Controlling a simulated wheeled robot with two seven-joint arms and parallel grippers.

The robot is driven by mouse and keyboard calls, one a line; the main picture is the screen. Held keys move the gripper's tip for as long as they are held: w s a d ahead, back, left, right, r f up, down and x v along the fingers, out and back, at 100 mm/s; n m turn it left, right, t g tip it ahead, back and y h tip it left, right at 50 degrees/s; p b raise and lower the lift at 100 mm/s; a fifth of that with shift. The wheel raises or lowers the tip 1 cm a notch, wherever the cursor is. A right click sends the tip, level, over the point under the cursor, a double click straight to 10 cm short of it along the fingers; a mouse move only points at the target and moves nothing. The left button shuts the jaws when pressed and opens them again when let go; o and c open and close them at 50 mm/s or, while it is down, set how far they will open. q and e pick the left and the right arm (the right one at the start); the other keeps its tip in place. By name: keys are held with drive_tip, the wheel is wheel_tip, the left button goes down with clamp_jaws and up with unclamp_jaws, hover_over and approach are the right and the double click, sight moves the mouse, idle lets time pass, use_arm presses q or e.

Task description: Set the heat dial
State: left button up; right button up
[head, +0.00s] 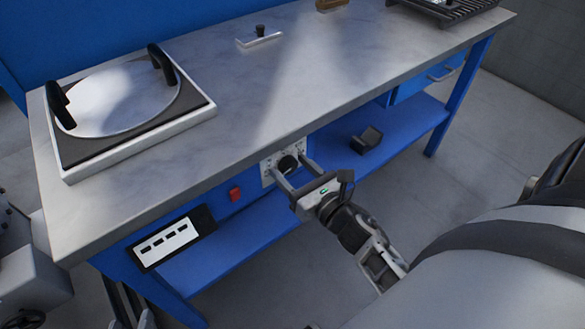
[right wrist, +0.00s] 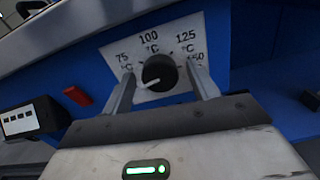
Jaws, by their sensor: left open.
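The heat dial is a black round knob (right wrist: 160,72) on a white plate (right wrist: 117,55) marked 75, 100, 125 and 150 °C. Its white pointer aims to the lower left, below the 75 mark. In the head view the dial (head: 287,163) sits on the front of the blue bench. My right gripper (head: 291,170) is in front of it, with one finger on each side of the knob. In the right wrist view this gripper (right wrist: 161,77) shows gaps between fingers and knob. My left gripper (head: 130,308) is open at the lower left, away from the dial.
A red switch (head: 235,194) and a white panel with dark slots (head: 168,240) are left of the dial. The marble-look bench top (head: 235,95) overhangs them. A round plate with black handles (head: 120,100) stands on it. A dark bracket (head: 367,139) lies on the lower shelf.

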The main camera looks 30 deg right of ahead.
drive_tip(key=c, duration=0.8)
drive_tip(key=shift+c, duration=0.2)
